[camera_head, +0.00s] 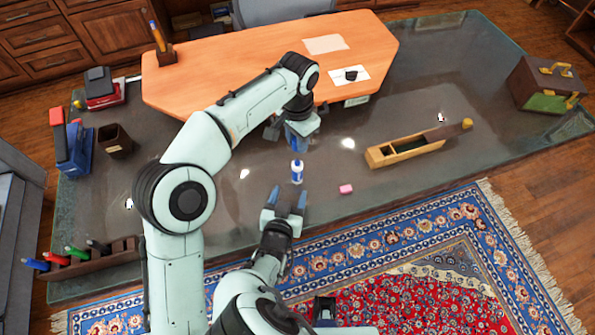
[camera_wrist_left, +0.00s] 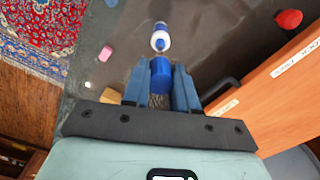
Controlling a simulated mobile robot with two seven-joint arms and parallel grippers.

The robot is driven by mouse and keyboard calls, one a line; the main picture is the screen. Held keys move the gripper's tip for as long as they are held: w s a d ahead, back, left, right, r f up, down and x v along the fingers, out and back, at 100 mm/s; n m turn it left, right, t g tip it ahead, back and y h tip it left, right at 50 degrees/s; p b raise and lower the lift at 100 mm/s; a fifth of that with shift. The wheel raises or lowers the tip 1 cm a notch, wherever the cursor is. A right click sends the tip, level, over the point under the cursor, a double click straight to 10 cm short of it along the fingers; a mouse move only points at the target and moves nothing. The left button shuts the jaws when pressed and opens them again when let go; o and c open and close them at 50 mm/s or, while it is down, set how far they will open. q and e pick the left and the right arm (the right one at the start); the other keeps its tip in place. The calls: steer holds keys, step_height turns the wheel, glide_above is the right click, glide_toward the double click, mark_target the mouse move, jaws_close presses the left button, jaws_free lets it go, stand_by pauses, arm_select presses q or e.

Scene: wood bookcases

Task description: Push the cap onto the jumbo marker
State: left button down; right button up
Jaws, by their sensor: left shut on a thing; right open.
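The jumbo marker (camera_head: 297,172), white with blue parts, stands on the glass desk top in the middle of the head view. It also shows just beyond my fingertips in the left wrist view (camera_wrist_left: 160,38). My left gripper (camera_head: 298,142) is behind it, shut on a blue cylinder that looks like the cap (camera_wrist_left: 161,74). The cap and marker line up in the wrist view, with a small gap between them. My right gripper (camera_head: 287,198) is open and empty, in front of the marker, its fingers pointing toward it.
A pink eraser (camera_head: 346,189) lies right of the marker. An orange desk panel (camera_head: 220,75) is behind. A marker rack (camera_head: 95,258) and dark cup (camera_head: 114,140) are at left. The glass around the marker is mostly clear.

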mark_target(296, 174)
steer(key=x, duration=1.2)
steer(key=shift+f, duration=0.1)
jaws_close()
arm_select(q)
steer(key=shift+f, duration=2.5)
